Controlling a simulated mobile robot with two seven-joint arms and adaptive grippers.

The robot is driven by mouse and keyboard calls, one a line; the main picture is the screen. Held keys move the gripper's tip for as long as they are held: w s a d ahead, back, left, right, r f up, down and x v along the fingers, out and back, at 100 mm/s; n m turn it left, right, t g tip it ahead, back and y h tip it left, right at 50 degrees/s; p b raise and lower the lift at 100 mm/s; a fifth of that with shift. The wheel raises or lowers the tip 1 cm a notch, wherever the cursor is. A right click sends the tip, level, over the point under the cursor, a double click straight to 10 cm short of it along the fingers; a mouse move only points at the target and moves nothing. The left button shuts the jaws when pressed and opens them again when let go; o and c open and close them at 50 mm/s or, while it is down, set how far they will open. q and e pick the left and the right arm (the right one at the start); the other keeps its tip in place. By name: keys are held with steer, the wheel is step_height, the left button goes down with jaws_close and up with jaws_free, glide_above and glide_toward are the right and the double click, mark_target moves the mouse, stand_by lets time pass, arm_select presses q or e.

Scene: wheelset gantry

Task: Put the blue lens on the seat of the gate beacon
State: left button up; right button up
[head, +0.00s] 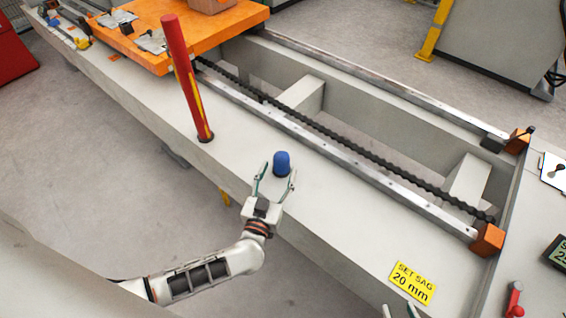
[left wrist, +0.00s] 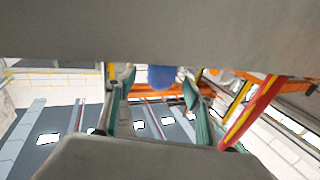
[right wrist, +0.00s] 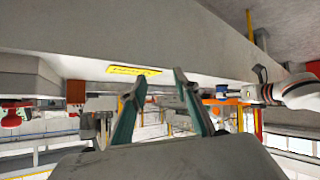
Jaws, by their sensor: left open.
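The blue lens (head: 282,162) stands on the pale beam top, a dome-topped piece. My left gripper (head: 275,180) is open, with its fingers on either side of the lens. The left wrist view also shows the lens (left wrist: 161,77) between the spread fingers, with gaps beside it. My right gripper (right wrist: 160,78) is open and empty; only its fingertips show at the bottom edge of the head view. A red post (head: 178,60) with a yellow stripe stands on the beam, up and left of the lens. I cannot tell whether it is the gate beacon, and no seat is clear.
An orange platform (head: 225,38) bears papers and a box behind the post. A dark chain (head: 340,137) runs along the rail behind the lens. A yellow sign (head: 412,282) lies at the front right. Another small blue thing (head: 54,22) is at the far left.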

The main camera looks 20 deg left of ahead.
mark_target(279, 167)
arm_select(q)
steer(key=shift+w+a+f, duration=0.1)
steer(key=shift+w+f, duration=0.15)
steer(key=shift+w, duration=0.05)
steer(key=w+b, duration=0.1)
steer(key=w, duration=0.1)
steer(key=w+b, duration=0.1)
steer(key=w, duration=0.1)
steer(key=shift+a+f, duration=0.15)
steer(key=shift+a, duration=0.05)
steer(key=shift+w+r, duration=0.25)
steer(key=c, duration=1.3)
arm_select(e)
steer(key=shift+w+a+r+y, duration=0.1)
steer(key=shift+w+a+y, duration=0.05)
steer(key=shift+a, duration=0.3)
steer(key=shift+w+a+r+y, duration=0.1)
steer(key=shift+a+y, duration=0.05)
steer(key=shift+a, duration=0.25)
arm_select(q)
steer(key=shift+c, duration=0.2)
steer(key=shift+r, duration=0.1)
